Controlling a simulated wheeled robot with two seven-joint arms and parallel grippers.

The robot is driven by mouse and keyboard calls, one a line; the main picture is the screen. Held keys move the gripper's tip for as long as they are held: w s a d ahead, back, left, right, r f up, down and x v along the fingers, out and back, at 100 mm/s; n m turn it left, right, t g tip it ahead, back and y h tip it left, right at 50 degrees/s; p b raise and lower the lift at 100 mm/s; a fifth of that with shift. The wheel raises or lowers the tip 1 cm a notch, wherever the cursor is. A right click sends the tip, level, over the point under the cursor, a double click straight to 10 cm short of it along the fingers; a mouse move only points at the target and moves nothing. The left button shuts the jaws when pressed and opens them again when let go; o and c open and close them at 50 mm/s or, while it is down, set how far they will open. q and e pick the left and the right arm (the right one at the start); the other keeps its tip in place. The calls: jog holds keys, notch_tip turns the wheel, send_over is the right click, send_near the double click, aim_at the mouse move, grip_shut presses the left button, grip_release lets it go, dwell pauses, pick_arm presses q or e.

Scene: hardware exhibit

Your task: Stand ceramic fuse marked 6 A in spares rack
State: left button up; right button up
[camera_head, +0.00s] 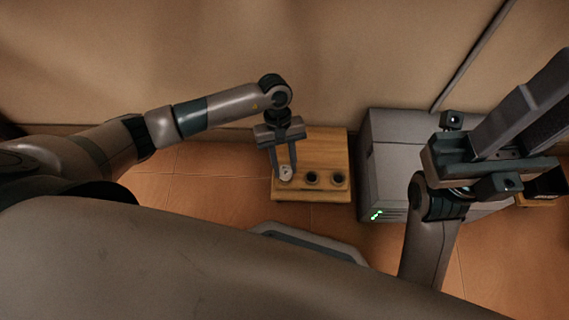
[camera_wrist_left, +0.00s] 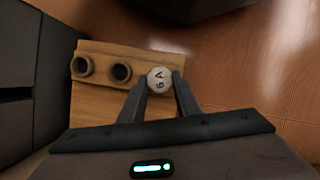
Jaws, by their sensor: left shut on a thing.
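The white round end of the ceramic fuse (camera_wrist_left: 159,79), marked 6 A, shows between the fingertips of my left gripper (camera_wrist_left: 160,88). In the head view the fuse (camera_head: 286,173) is at the left end of a row on the wooden spares rack (camera_head: 312,145). My left gripper (camera_head: 284,168) is shut on the fuse, over the rack's left position. Two round dark sockets, a middle one (camera_head: 311,178) and a right one (camera_head: 337,180), look empty. I cannot tell how deep the fuse sits. My right gripper's fingertips are not clearly visible in the head view.
A grey cabinet (camera_head: 395,150) with green lights stands close to the right of the rack. A beige wall (camera_head: 200,60) rises behind the rack. A grey flat-topped object (camera_head: 305,243) lies in front of it. Tiled floor (camera_head: 210,170) is free on the left.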

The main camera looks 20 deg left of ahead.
pick_arm(q)
jog(key=shift+f, duration=0.2)
dwell(0.4)
jog(key=o, duration=1.6)
jog(key=shift+r, duration=0.1)
jog(key=shift+r+p, duration=1.75)
jog(key=shift+r, duration=1.65)
